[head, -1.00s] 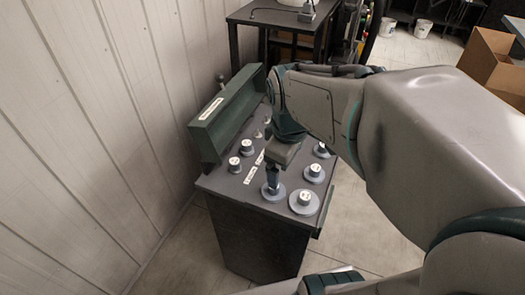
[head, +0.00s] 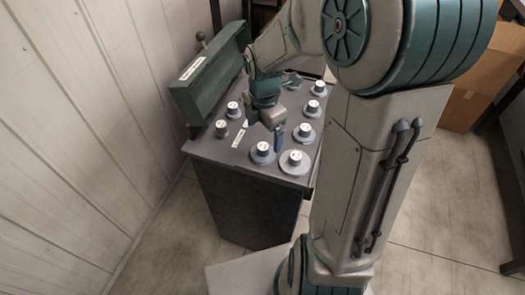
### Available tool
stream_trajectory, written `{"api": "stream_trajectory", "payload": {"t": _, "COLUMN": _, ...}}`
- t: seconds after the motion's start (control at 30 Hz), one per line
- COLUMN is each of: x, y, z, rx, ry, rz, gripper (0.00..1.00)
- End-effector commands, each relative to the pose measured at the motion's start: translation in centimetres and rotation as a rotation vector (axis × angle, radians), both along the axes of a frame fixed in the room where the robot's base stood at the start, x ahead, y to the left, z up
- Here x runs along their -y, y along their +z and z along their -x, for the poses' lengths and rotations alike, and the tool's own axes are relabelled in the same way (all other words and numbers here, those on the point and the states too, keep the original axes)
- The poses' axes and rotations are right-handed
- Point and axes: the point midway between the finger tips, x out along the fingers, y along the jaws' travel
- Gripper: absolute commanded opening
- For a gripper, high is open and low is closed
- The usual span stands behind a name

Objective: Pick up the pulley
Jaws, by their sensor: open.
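Several grey stepped pulleys, round discs with a raised hub and a white label on top, stand in two rows on the dark cabinet top (head: 210,147). A wide pulley (head: 295,167) is at the front right corner, and another pulley (head: 262,156) is just left of it. More pulleys stand along the right side, including one (head: 304,134) and one behind it (head: 312,108). My gripper (head: 278,142) is open, points down and is empty. It appears just behind and above the two front pulleys; its exact height is unclear. Which pulley is meant cannot be told.
Two smaller knob-like pieces (head: 221,128) stand at the left of the top. A raised green housing (head: 212,75) runs along the left edge, near the panelled wall (head: 80,130). A cardboard box (head: 480,85) is at the right. My arm covers the back right.

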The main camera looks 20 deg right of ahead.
Motion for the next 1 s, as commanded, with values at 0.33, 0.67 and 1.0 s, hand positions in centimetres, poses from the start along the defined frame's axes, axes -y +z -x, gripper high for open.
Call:
{"api": "stream_trajectory", "payload": {"t": 0.33, "x": 0.0, "y": -3.3, "z": -0.1, "rx": -0.001, "ry": -0.002, "rz": -0.001, "gripper": 0.93}}
{"api": "stream_trajectory", "payload": {"t": 0.67, "x": 0.1, "y": -7.5, "z": -0.7, "rx": -0.004, "ry": -0.001, "rz": -0.001, "gripper": 0.93}}
{"api": "stream_trajectory", "payload": {"t": 1.0, "x": 0.1, "y": -8.0, "z": -0.8, "rx": 0.001, "ry": -0.003, "rz": 0.001, "gripper": 0.88}}
